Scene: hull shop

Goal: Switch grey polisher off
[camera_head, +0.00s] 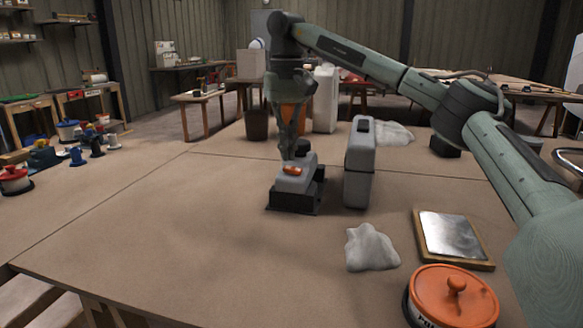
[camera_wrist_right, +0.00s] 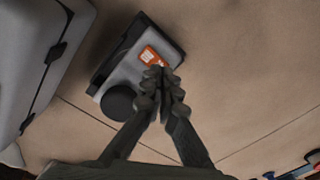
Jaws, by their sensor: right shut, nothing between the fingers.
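The grey polisher (camera_head: 291,184) stands on its dark base (camera_head: 310,197) in the middle of the brown table. An orange switch (camera_head: 292,171) sits on its upper face. My right gripper (camera_head: 288,156) reaches down from above to the polisher, shut and empty. In the right wrist view, the grey polisher (camera_wrist_right: 130,71) lies below the fingers, with a round dark knob (camera_wrist_right: 118,102) beside them. The fingertips (camera_wrist_right: 161,72) are at the near edge of the orange switch (camera_wrist_right: 149,55), which bears pale markings and is partly covered. I cannot tell whether they touch it. My left gripper is not in view.
A tall grey case (camera_head: 359,170) stands close to the right of the polisher. A white cloth (camera_head: 370,248), a framed plate (camera_head: 452,237) and an orange-lidded pot (camera_head: 453,295) lie nearer right. The table's left and front are clear.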

